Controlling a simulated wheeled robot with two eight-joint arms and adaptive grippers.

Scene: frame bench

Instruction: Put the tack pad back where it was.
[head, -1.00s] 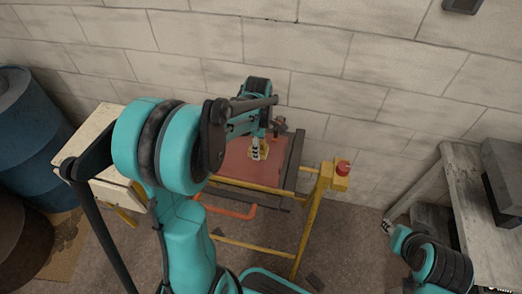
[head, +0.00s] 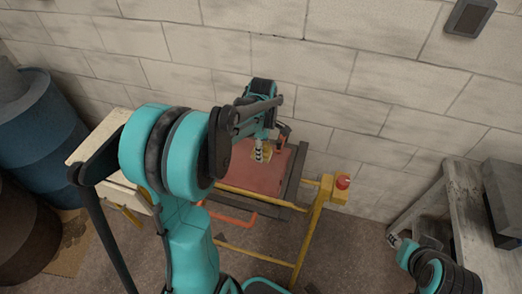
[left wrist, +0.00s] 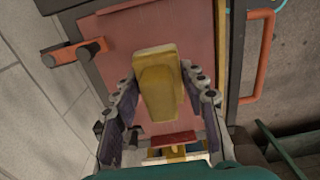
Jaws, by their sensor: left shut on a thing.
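A yellow block-like pad, which I take to be the tack pad (left wrist: 160,88), sits between the fingers of my left gripper (left wrist: 158,72). The gripper is shut on it. Behind it is the red panel (left wrist: 205,40) of the frame bench. I cannot tell whether the pad touches the panel. In the head view, my left gripper (head: 260,153) is over the red panel (head: 235,172), with a little yellow beside it; my arm hides part of the panel. My right gripper (head: 393,240) is small at the lower right, away from the bench, its jaws unclear.
The yellow frame (head: 311,235) carries a red button (head: 342,181) at its right corner. An orange bar (head: 232,219) runs along the front. A pale cabinet (head: 95,150) and blue barrel (head: 45,125) stand left. A grey table (head: 465,215) stands right. A block wall closes the back.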

